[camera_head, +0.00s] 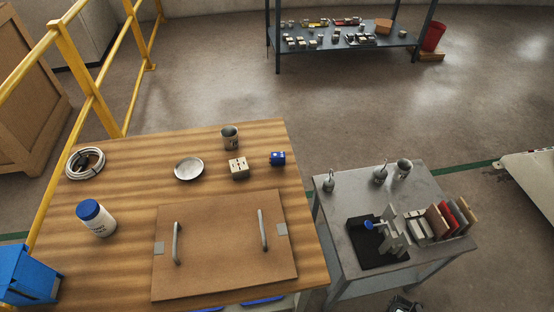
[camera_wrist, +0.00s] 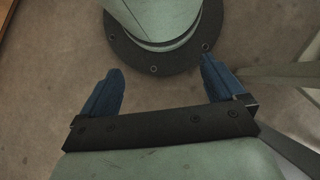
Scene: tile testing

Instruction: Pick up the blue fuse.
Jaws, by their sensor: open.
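The blue fuse, as I take it, is the small blue block (camera_head: 278,158) near the right edge of the wooden table (camera_head: 130,170) in the head view. It lies to the right of a small beige block with slots (camera_head: 239,168). In the wrist view my gripper (camera_wrist: 163,88) has its two blue fingers wide apart with nothing between them. It is over bare floor beside my own green base. My gripper does not show in the head view, and the fuse does not show in the wrist view.
A metal mug (camera_head: 230,141) and a round dish (camera_head: 188,169) stand near the fuse. A board with two handles (camera_head: 220,270) lies in front. A blue-lidded jar (camera_head: 95,222) and a cable coil (camera_head: 85,163) are left. A grey side table (camera_head: 335,225) stands right.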

